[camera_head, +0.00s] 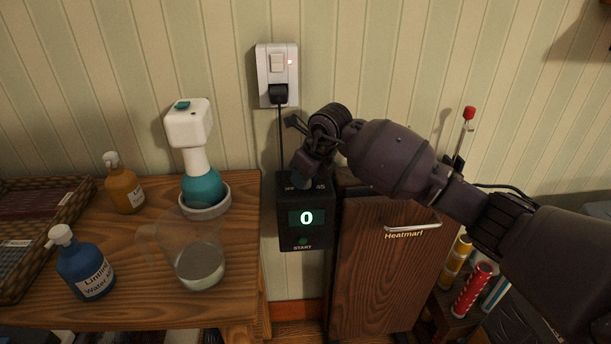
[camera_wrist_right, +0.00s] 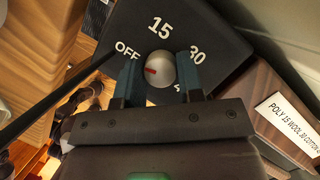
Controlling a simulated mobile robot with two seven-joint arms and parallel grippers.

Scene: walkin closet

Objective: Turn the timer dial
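The timer is a black box (camera_head: 286,238) below the wall outlet, with a green 0 on its display (camera_head: 307,218) and a START button (camera_head: 303,241). The wrist view shows its top face (camera_wrist_right: 215,28) with OFF, 15, 30 and a partly hidden mark. The round grey dial (camera_wrist_right: 163,82) has a red mark pointing left towards OFF. My right gripper (camera_head: 302,178) is over the timer's top. In the wrist view, its open fingers (camera_wrist_right: 159,62) stand on either side of the dial, with small gaps visible. In the head view, the gripper hides the dial. My left gripper is not in view.
A black cord (camera_head: 280,135) runs from the outlet (camera_head: 277,65).

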